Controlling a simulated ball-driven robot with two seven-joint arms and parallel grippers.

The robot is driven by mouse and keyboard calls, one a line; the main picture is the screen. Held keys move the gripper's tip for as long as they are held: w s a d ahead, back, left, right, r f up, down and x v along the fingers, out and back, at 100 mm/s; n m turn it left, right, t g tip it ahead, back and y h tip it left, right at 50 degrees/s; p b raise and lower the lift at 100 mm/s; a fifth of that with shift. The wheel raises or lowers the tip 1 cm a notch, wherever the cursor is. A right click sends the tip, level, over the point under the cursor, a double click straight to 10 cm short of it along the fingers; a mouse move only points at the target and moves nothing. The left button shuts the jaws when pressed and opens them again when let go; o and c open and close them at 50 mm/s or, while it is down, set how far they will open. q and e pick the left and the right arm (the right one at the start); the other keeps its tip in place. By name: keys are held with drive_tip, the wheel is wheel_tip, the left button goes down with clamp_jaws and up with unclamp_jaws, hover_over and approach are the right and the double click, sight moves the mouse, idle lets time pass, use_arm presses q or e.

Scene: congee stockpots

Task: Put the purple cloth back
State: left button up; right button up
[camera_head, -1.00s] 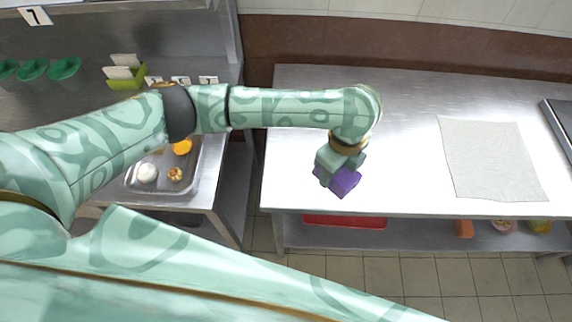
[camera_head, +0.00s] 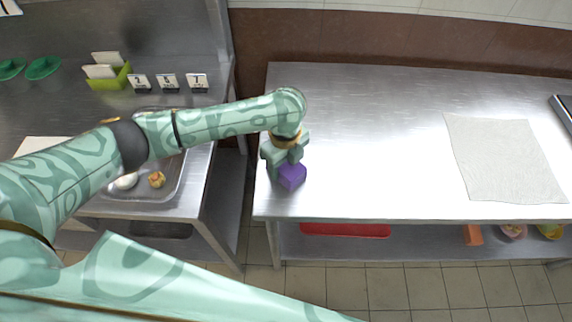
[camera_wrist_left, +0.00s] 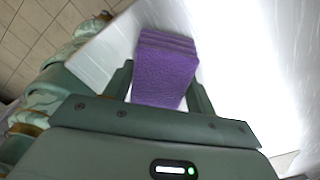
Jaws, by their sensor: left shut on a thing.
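The purple cloth (camera_head: 292,177) is a small folded block. My left gripper (camera_head: 283,163) is shut on it, near the left front corner of the steel table (camera_head: 380,150). In the left wrist view the cloth (camera_wrist_left: 164,70) sits between the two fingers of the left gripper (camera_wrist_left: 158,88). I cannot tell whether the cloth touches the tabletop. My right gripper is not in view.
A pale grey cloth (camera_head: 505,158) lies flat on the right of the table. A red tray (camera_head: 345,230) is on the shelf below. On the left counter are a metal tray (camera_head: 163,190) with food, small number cards (camera_head: 167,82) and a green holder (camera_head: 109,78). The middle of the table is clear.

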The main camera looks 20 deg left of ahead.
use_arm(q)
drive_tip(key=shift+f, duration=0.1)
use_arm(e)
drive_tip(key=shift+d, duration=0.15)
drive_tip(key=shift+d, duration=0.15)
use_arm(q)
drive_tip(key=o, duration=1)
drive_tip(key=shift+f, duration=0.1)
drive_tip(key=shift+o, duration=0.2)
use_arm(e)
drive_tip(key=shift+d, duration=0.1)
use_arm(q)
wheel_tip(320, 180, up, 12)
drive_tip(key=p, duration=0.5)
drive_tip(key=shift+p, duration=0.35)
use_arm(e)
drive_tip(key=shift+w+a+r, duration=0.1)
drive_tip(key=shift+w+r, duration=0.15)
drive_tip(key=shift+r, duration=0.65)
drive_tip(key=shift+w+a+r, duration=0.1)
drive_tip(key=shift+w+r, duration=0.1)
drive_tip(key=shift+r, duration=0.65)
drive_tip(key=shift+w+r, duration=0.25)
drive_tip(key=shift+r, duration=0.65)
